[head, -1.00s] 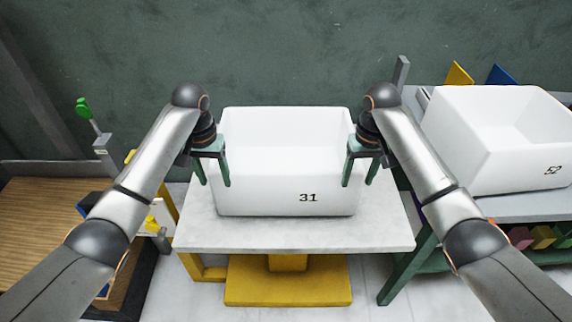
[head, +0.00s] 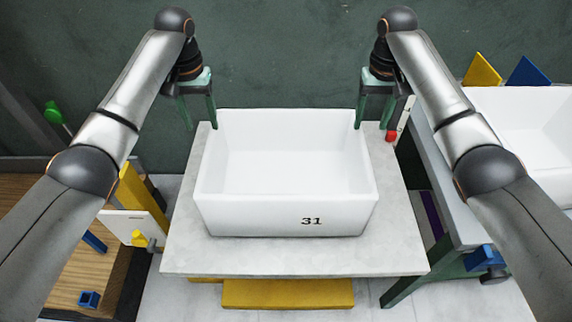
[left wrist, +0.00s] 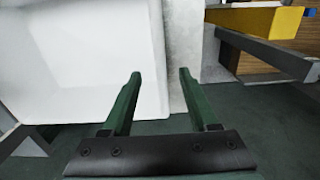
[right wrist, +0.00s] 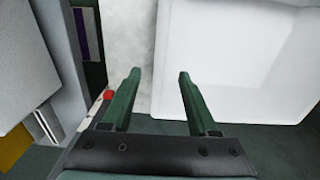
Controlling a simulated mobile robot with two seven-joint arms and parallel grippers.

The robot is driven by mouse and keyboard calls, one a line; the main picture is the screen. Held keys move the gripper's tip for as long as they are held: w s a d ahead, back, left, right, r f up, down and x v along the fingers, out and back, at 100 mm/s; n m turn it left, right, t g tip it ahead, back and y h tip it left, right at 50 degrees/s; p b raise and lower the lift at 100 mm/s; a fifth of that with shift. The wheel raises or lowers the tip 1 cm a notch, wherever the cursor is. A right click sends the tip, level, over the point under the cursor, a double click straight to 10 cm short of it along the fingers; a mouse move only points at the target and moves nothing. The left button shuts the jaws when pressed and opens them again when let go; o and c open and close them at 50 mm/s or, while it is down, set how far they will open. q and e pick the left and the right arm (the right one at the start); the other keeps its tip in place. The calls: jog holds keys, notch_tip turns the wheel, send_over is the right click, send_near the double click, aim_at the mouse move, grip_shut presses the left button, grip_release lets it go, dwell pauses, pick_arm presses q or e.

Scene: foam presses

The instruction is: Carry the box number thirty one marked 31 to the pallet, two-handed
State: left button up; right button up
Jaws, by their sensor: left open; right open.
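The white open box marked 31 (head: 285,215) stands upright and empty on a pale grey tabletop (head: 290,258). My left gripper (head: 202,127) is open and empty at the box's far left corner. In the left wrist view its fingers (left wrist: 160,73) lie either side of the box's side edge (left wrist: 152,60). My right gripper (head: 370,127) is open and empty at the far right corner. In the right wrist view its fingers (right wrist: 159,73) likewise lie either side of the box's edge. I see no clear contact. I cannot surely identify a pallet.
A second white box (head: 520,130) stands on a green-legged bench at the right, with a red button (head: 391,136) near its edge. A wooden surface (head: 40,245) with a small blue piece (head: 89,299) lies at the left. A dark green surface lies behind the table.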

aim_at(211, 157)
pick_arm(q)
jog(key=shift+s+r, duration=0.15)
jog(key=shift+s, duration=0.15)
pick_arm(e)
jog(key=shift+s+r, duration=0.15)
jog(key=shift+s, duration=0.15)
pick_arm(q)
notch_tip(211, 157, down, 13)
jog(key=shift+r, duration=0.2)
pick_arm(e)
notch_tip(211, 157, down, 13)
jog(key=shift+r, duration=0.2)
pick_arm(q)
jog(key=shift+c, duration=0.3)
pick_arm(e)
jog(key=shift+c, duration=0.3)
pick_arm(q)
grip_shut()
pick_arm(e)
grip_shut()
jog(key=shift+w, duration=0.1)
